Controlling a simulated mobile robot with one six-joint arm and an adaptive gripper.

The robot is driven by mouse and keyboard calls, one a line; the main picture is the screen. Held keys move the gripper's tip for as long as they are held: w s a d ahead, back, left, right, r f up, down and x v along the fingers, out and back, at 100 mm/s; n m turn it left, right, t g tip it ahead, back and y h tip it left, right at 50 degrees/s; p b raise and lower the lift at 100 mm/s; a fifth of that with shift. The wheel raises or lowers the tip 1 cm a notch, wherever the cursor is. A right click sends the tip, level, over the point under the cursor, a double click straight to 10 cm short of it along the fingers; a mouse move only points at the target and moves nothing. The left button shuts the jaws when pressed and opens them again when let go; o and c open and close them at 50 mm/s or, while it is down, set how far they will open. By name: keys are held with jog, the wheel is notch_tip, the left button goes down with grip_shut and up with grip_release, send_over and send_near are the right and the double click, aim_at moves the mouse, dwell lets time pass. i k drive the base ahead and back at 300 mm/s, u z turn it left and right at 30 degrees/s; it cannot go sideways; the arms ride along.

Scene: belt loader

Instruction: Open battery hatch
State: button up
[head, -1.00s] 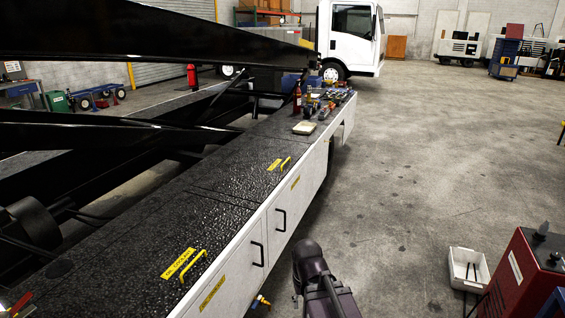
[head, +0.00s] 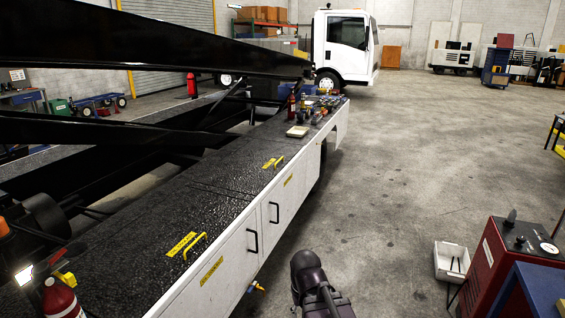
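The belt loader's long black textured deck (head: 228,190) runs along its side in the head view, with seams dividing it into panels. The nearer panel has a yellow handle (head: 195,245) beside a yellow label (head: 181,244). A farther yellow handle (head: 279,162) also has a label. The label text is too small to read, so I cannot tell which panel is the battery hatch. All visible deck panels lie flat and shut. White side doors below have black pull handles (head: 252,236) and are closed. My arm shows at the bottom centre; my gripper is not in view.
A red machine (head: 505,265) stands at lower right beside a white bin (head: 451,261). A fire extinguisher (head: 62,298) is at lower left. Tools (head: 318,108) and another extinguisher (head: 291,106) are at the deck's far end. Open concrete floor (head: 400,170) lies right of the loader.

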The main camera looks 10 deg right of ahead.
aim_at(250, 168)
jog(key=z, duration=0.4)
jog(key=i, duration=0.6)
jog(key=z, duration=0.6)
jog(key=i, duration=0.75)
jog(key=z, duration=0.2)
jog(key=i, duration=1.5)
jog(key=u, duration=0.95)
jog(key=i, duration=0.8)
jog(key=u, duration=0.4)
